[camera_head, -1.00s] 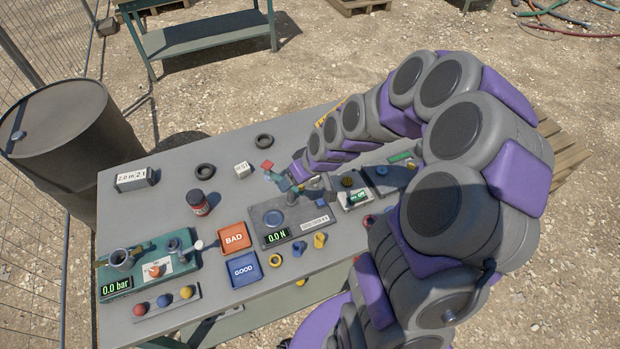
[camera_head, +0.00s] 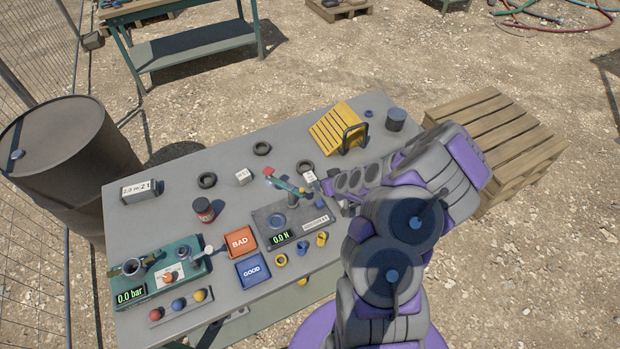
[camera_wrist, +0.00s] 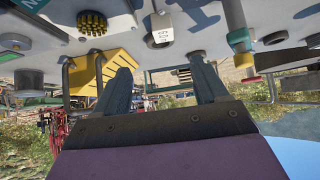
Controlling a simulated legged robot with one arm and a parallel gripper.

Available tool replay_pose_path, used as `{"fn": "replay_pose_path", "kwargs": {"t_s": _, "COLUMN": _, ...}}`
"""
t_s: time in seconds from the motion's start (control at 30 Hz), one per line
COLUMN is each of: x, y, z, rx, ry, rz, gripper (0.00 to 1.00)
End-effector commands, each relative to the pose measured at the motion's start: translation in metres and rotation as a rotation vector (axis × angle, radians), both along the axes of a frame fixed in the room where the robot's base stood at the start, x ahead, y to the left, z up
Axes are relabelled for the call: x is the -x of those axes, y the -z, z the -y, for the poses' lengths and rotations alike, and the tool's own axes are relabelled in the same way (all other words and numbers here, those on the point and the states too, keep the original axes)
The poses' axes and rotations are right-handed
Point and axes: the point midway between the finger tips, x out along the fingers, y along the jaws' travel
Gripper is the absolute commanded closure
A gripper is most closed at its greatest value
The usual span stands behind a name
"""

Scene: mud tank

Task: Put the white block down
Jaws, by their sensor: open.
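A small white block (camera_head: 309,177) with dark print stands on the grey workbench (camera_head: 165,215), just left of my gripper (camera_head: 328,187). In the wrist view, which looks inverted, the white block (camera_wrist: 160,32) rests on the bench top, in line with the gap between my fingers (camera_wrist: 159,62). The fingers are spread apart, and nothing shows between them. The block appears clear of both fingertips. A second white block (camera_head: 242,176) stands farther left on the bench.
A black ring (camera_head: 306,165) is behind the block. A yellow slatted piece (camera_head: 338,128) stands at the back. BAD (camera_head: 240,241) and GOOD (camera_head: 252,270) trays are front left.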

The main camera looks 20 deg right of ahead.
Motion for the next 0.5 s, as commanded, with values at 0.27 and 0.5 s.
{"fn": "replay_pose_path", "kwargs": {"t_s": 0.27, "x": -0.021, "y": 0.022, "z": -0.005, "rx": -0.001, "ry": -0.005, "rz": -0.001, "gripper": 0.28}}
{"fn": "replay_pose_path", "kwargs": {"t_s": 0.5, "x": -0.038, "y": 0.042, "z": -0.001, "rx": -0.001, "ry": -0.004, "rz": 0.0, "gripper": 0.28}}
